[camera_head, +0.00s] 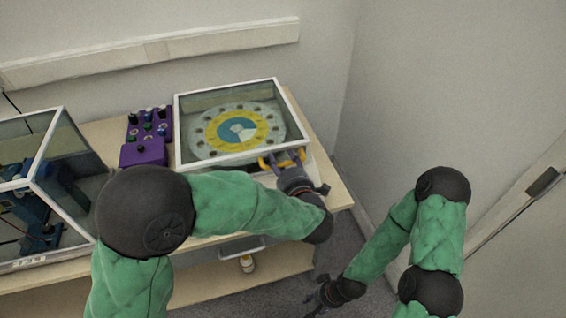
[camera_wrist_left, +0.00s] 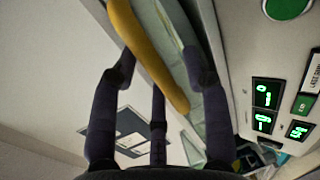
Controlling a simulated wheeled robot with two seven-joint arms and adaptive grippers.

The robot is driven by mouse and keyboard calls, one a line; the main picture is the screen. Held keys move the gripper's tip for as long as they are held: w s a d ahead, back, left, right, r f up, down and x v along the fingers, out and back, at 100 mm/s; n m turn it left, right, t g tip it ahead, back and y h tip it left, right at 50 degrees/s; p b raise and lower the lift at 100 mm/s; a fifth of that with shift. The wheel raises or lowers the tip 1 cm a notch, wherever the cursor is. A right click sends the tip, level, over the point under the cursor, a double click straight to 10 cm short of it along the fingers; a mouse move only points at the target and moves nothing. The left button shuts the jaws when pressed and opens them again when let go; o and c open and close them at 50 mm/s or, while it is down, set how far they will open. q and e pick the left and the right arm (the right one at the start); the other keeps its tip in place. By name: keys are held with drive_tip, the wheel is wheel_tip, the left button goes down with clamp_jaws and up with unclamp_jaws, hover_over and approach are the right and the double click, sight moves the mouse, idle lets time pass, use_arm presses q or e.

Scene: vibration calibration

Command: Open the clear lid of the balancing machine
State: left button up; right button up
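The balancing machine has a clear, white-framed lid (camera_head: 180,130) lying shut over a yellow and blue disc (camera_head: 237,130). A yellow handle (camera_head: 264,163) sits at the lid's front edge, partly hidden by my left gripper (camera_head: 287,160). In the left wrist view the yellow handle (camera_wrist_left: 150,55) lies between the spread dark fingers of my left gripper (camera_wrist_left: 162,70). The fingers are open around it; whether one touches it I cannot tell. My right gripper (camera_head: 322,296) hangs low over the floor, apart from the table, with fingers spread and empty.
A purple control box (camera_head: 144,152) with knobs stands left of the machine. A clear-walled case (camera_head: 62,185) with blue equipment stands at the far left. Green lit displays (camera_wrist_left: 264,105) show on the machine's front. Walls close in behind and right.

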use_arm(q)
clamp_jaws()
